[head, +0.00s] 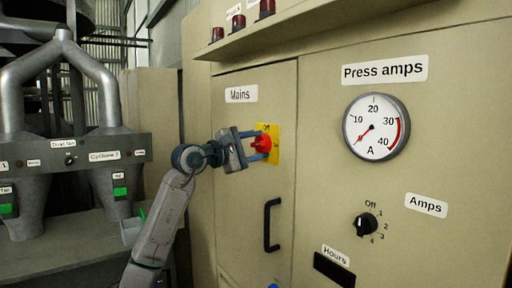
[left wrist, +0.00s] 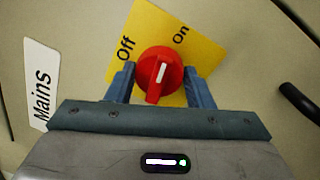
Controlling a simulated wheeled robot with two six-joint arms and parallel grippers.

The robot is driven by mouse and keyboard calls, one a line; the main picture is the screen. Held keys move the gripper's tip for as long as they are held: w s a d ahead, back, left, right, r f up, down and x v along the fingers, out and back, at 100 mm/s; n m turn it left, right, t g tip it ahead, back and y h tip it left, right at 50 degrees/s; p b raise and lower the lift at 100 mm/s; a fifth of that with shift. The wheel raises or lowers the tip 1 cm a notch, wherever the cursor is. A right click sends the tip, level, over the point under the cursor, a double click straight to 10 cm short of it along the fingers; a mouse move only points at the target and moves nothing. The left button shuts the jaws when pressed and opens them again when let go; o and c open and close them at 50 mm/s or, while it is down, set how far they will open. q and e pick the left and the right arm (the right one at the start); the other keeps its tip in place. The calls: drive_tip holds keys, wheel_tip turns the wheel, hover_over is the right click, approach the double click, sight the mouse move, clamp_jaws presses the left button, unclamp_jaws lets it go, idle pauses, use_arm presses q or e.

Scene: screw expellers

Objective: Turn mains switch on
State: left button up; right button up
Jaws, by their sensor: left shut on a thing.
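The mains switch is a red rotary knob (head: 263,143) on a yellow plate (head: 274,151), on the cabinet door below the "Mains" label (head: 241,94). My left gripper (head: 262,146) reaches it from the left, with its blue-grey fingers on both sides of the knob, shut on it. In the left wrist view the knob (left wrist: 160,75) sits between the fingertips of the gripper (left wrist: 161,82). Its white mark points between the "Off" and "On" words, nearer "On". My right gripper is not in view.
A black door handle (head: 271,225) stands out below the switch. A ledge (head: 335,25) with red lamps juts out above. To the right are the press amps gauge (head: 376,127) and an amps selector knob (head: 366,224). Grey machinery (head: 85,150) stands at left.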

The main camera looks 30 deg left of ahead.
use_arm(q)
drive_tip(key=shift+m, duration=1.2)
drive_tip(key=shift+h, duration=0.3)
drive_tip(key=o, duration=1.4)
